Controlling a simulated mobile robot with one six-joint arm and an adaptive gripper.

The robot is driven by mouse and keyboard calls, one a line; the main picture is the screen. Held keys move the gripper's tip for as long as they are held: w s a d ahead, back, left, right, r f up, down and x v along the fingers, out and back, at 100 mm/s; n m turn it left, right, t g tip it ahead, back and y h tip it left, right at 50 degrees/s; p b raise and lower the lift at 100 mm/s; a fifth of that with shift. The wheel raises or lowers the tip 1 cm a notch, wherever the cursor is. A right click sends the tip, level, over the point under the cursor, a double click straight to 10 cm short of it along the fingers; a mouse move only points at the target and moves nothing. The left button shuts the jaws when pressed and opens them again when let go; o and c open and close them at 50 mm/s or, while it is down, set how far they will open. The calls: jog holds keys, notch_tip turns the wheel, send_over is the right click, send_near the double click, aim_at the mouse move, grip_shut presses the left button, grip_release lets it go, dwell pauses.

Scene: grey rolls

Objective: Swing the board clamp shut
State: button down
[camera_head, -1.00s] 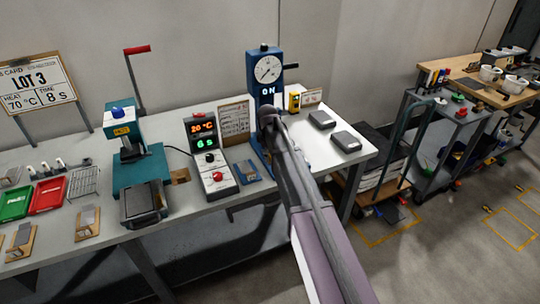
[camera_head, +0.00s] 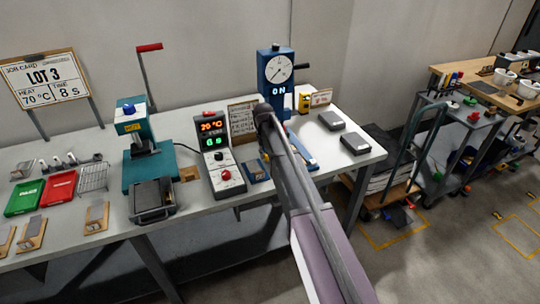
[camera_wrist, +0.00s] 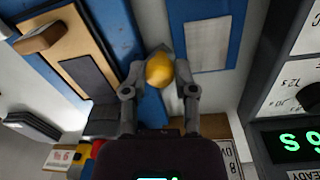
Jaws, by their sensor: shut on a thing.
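In the wrist view, my gripper (camera_wrist: 160,78) has its two fingers closed around a round yellow knob (camera_wrist: 159,69). A blue bar (camera_wrist: 120,32) runs just behind the knob, and I take this to be the clamp's arm. A light brown board with a dark grey strip (camera_wrist: 82,78) lies on the blue base to its left. In the head view, the blue gauge stand (camera_head: 270,72) reads ON. My arm hides most of its lower part and my fingers there. How far the clamp is swung cannot be told.
A white control box (camera_head: 220,160) with a lit display stands left of my arm. A blue plate with a grey pad (camera_head: 257,172) lies between them. A teal press (camera_head: 136,140) stands further left. Dark grey blocks (camera_head: 331,121) lie on the right of the table.

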jog(key=shift+w+a+m, duration=0.35)
jog(key=shift+m, duration=0.7)
jog(key=shift+w+a+m, duration=0.3)
jog(key=shift+w+m, duration=0.05)
jog(key=shift+m, duration=0.7)
jog(key=shift+c, duration=2)
grip_release()
jog(key=shift+s+n, duration=0.1)
jog(key=shift+n, duration=0.2)
